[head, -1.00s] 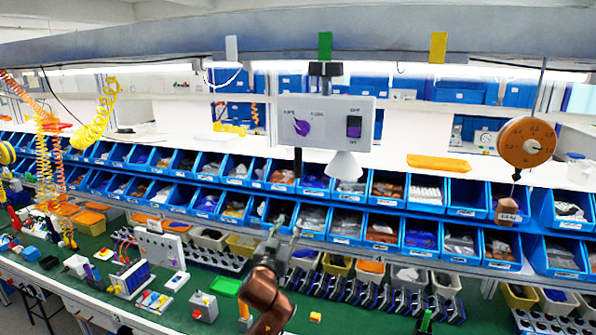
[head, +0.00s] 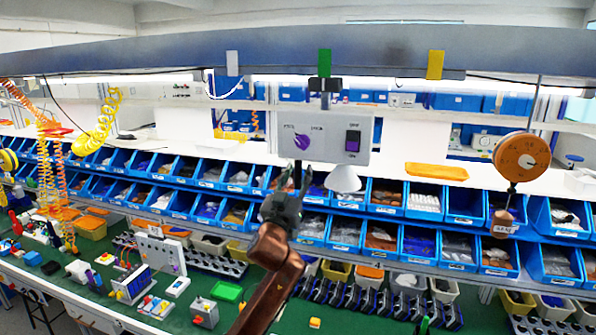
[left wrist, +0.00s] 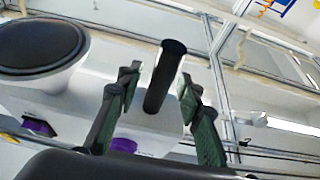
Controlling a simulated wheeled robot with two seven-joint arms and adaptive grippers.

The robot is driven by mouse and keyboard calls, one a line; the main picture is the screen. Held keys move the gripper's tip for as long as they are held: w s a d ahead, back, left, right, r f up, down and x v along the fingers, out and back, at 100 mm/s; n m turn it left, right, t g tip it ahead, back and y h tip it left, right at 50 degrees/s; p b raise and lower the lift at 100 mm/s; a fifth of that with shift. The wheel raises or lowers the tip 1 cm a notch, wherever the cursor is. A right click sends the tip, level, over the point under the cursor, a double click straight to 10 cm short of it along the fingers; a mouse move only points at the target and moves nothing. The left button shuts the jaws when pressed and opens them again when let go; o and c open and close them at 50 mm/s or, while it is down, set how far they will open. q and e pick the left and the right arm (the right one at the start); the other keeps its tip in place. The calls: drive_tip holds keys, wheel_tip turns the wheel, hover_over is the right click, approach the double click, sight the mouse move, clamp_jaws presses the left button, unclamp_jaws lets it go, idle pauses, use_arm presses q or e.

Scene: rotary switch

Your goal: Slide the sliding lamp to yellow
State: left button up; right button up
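The sliding lamp is a light grey box (head: 325,136) with a purple knob (head: 301,140), a purple rocker switch (head: 352,140) and a white cone shade (head: 343,179). It hangs from the overhead rail under the green marker (head: 324,63). The yellow marker (head: 435,65) is further right. A black handle (left wrist: 165,76) hangs below the box. My left gripper (head: 294,172) is just below the box at the handle. In the left wrist view its fingers (left wrist: 158,90) are open, with the handle between them and gaps visible. The shade (left wrist: 40,55) is at left there. My right gripper is not in view.
A grey marker (head: 232,63) is on the rail at left. An orange round dial (head: 522,157) hangs at right. Blue bins (head: 403,237) with parts line the shelf behind. The space between the lamp and the dial looks open.

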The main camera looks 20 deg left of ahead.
use_arm(q)
drive_tip(key=shift+w, duration=0.1)
drive_tip(key=shift+c, duration=0.6)
clamp_jaws()
